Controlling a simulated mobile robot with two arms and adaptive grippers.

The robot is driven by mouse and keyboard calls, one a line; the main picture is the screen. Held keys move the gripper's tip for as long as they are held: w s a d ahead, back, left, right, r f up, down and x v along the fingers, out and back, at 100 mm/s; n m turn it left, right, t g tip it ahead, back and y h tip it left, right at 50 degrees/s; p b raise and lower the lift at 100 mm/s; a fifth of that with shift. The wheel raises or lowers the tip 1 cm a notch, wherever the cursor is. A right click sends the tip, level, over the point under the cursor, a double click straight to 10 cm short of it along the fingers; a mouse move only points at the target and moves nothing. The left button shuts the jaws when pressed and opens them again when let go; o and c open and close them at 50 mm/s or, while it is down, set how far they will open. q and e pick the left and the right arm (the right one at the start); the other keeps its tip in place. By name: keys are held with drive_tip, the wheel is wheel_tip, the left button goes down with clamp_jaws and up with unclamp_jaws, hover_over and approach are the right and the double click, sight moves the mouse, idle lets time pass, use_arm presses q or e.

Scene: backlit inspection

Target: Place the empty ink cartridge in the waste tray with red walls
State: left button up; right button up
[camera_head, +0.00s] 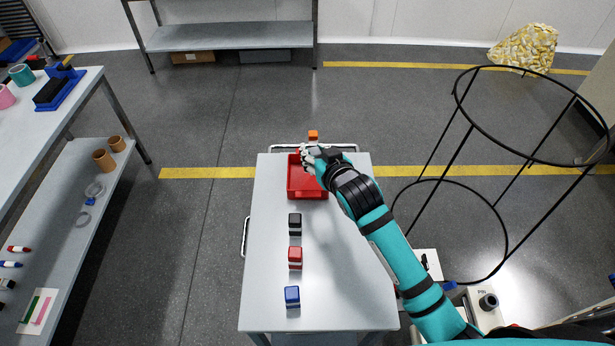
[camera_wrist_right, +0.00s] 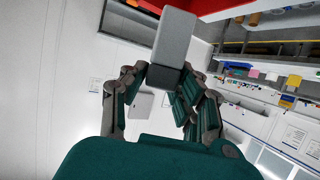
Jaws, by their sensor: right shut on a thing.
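The waste tray with red walls (camera_head: 292,186) sits at the far end of the grey cart top. My right gripper (camera_head: 308,156) is over the tray's far part. In the right wrist view my right gripper (camera_wrist_right: 165,95) is shut on a grey block-shaped cartridge (camera_wrist_right: 174,35). The held cartridge is hard to make out in the head view. A red surface, probably part of the tray (camera_wrist_right: 245,6), shows at the top of the wrist view. Whether the cartridge touches the tray cannot be told. My left gripper is in neither view.
A black cartridge (camera_head: 295,224), a red cartridge (camera_head: 295,258) and a blue cartridge (camera_head: 292,296) stand in a row on the cart (camera_head: 262,240). A small orange block (camera_head: 313,135) shows beyond the tray. A black wire frame (camera_head: 505,250) stands at right, a shelved bench (camera_head: 75,180) at left.

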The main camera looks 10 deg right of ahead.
drive_tip(key=w+r, duration=0.2)
drive_tip(key=w, duration=0.1)
drive_tip(key=p, duration=0.1)
hover_over(308, 180)
wheel_tip(308, 180, down, 6)
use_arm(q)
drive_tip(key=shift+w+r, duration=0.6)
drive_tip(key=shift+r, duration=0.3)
use_arm(e)
drive_tip(key=shift+f, duration=1.9)
drive_tip(key=shift+f, duration=0.1)
drive_tip(key=o, duration=0.9)
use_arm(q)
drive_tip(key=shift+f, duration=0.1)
use_arm(e)
drive_tip(key=shift+s, duration=0.15)
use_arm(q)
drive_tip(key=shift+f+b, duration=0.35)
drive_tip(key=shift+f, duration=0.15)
use_arm(e)
drive_tip(key=v, duration=1.2)
drive_tip(key=shift+d, duration=0.1)
